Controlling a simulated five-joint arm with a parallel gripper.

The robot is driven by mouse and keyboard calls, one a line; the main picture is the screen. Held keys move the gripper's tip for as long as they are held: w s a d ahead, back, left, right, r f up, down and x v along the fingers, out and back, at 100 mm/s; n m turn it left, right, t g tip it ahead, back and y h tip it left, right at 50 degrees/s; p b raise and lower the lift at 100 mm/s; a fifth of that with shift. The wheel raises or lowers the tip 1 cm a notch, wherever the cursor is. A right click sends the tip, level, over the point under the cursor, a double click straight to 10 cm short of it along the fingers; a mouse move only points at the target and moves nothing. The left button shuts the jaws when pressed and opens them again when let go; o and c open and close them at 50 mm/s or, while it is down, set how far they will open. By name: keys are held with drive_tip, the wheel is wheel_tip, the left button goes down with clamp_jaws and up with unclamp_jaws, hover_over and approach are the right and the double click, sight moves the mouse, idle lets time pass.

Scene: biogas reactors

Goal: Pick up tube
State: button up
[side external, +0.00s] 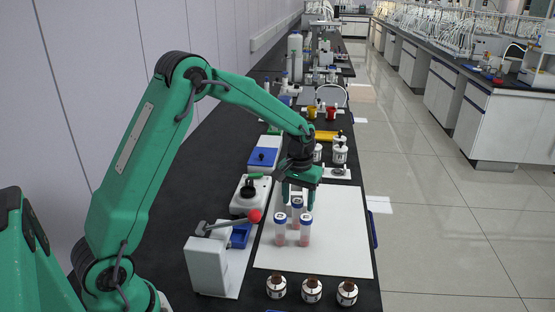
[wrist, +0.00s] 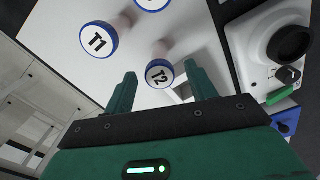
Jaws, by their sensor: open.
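Three tubes with blue caps and pinkish contents stand upright on a white mat (side external: 340,240). In the side view one tube (side external: 279,230) is front left, another (side external: 305,231) is front right, and a third (side external: 296,207) is behind them. In the wrist view the caps read T1 (wrist: 98,39) and T2 (wrist: 160,73); a third cap (wrist: 152,3) is cut off at the top edge. My gripper (wrist: 160,88) is open, with the T2 cap showing between its fingertips. In the side view my gripper (side external: 299,192) is over the rear of the group, pointing down. I cannot tell its exact height.
A press with a red-knobbed lever (side external: 254,216) stands left of the mat. A white device with a black knob (side external: 249,192) is behind it, and also shows in the wrist view (wrist: 275,50). Several small brown-topped jars (side external: 311,290) line the front. The mat's right side is clear.

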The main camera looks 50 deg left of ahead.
sight(297, 212)
drive_tip(key=shift+s+f, duration=0.1)
drive_tip(key=shift+f, duration=2.45)
drive_tip(key=c, duration=1.1)
drive_tip(key=shift+r, duration=0.2)
wheel_tip(297, 212, up, 10)
drive_tip(key=shift+f, duration=0.15)
drive_tip(key=shift+n, duration=0.5)
drive_tip(key=s+a+r, duration=0.1)
drive_tip(key=s+a, duration=0.1)
drive_tip(key=a, duration=0.3)
drive_tip(key=s+a+r, duration=0.1)
drive_tip(key=s+a, duration=0.1)
drive_tip(key=a, duration=0.3)
drive_tip(key=s+a+r, duration=0.1)
drive_tip(key=s+a, duration=0.1)
drive_tip(key=a, duration=0.3)
drive_tip(key=shift+s+a, duration=0.25)
